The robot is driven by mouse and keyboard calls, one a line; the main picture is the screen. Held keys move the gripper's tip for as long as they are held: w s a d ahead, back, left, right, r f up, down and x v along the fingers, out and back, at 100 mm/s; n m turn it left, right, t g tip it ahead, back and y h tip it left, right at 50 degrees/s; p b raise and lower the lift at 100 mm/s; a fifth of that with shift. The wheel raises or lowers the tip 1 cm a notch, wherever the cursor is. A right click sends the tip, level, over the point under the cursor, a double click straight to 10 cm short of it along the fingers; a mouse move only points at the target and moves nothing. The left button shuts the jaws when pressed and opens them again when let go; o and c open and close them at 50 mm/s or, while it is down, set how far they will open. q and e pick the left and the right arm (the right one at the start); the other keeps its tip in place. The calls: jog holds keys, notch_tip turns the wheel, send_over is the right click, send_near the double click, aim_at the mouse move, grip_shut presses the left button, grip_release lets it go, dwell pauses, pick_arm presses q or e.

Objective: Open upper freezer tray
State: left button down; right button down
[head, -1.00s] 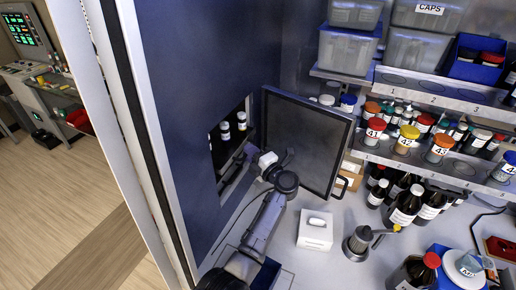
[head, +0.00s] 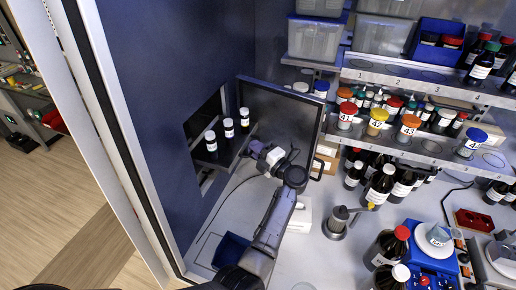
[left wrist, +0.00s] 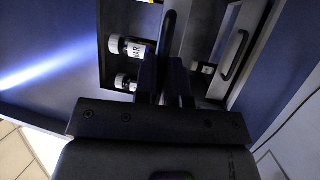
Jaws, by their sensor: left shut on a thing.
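The upper freezer tray (head: 231,150) stands out of the opening in the blue wall (head: 150,90) in the head view, with three white-capped vials (head: 228,128) upright on it. My left gripper (head: 251,150) is at the tray's front edge. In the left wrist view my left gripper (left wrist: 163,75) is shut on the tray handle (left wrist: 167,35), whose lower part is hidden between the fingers. Two vials (left wrist: 126,47) show left of the fingers. The freezer door (head: 283,120) is swung open to the right. My right gripper is not in view.
A second handle (left wrist: 234,55) shows at right in the left wrist view. A white box (head: 300,215) and a grey metal device (head: 336,222) stand on the bench near my left arm. A blue bin (head: 231,250) is at lower left. Bottle shelves (head: 400,150) fill the right.

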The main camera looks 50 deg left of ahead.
pick_arm(q)
jog(key=c, duration=1.2)
grip_release()
jog(key=d+b, duration=0.1)
jog(key=d, duration=0.3)
jog(key=d+f+b, duration=0.1)
jog(key=d, duration=0.4)
jog(key=w+d+f+b, duration=0.1)
jog(key=d, duration=0.3)
jog(key=shift+d+f+b, duration=0.2)
jog(key=shift+d+b, duration=0.05)
jog(key=shift+b, duration=0.05)
